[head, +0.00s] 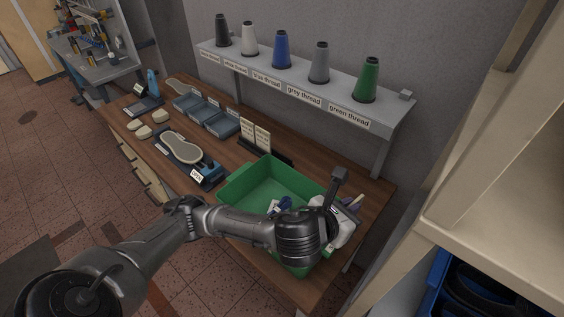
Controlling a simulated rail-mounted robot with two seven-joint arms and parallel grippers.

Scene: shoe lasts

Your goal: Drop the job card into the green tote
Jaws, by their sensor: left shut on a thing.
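The green tote (240,184) stands on the wooden bench, open at the top, with blue and white items (281,206) inside. My left arm reaches in from the left, across the near side of the tote. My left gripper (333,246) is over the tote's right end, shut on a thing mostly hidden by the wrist. A small pale edge at the jaws looks like the job card (327,251), but its print cannot be read. Two upright cards (256,137) stand in a black holder (278,153) behind the tote. My right gripper is not in view.
A shelf (394,112) with several thread cones runs behind the bench (216,147). Blue-grey trays (211,116) and a shoe-sole piece (178,146) lie left of the tote. A pale shelving unit (480,226) stands close on the right.

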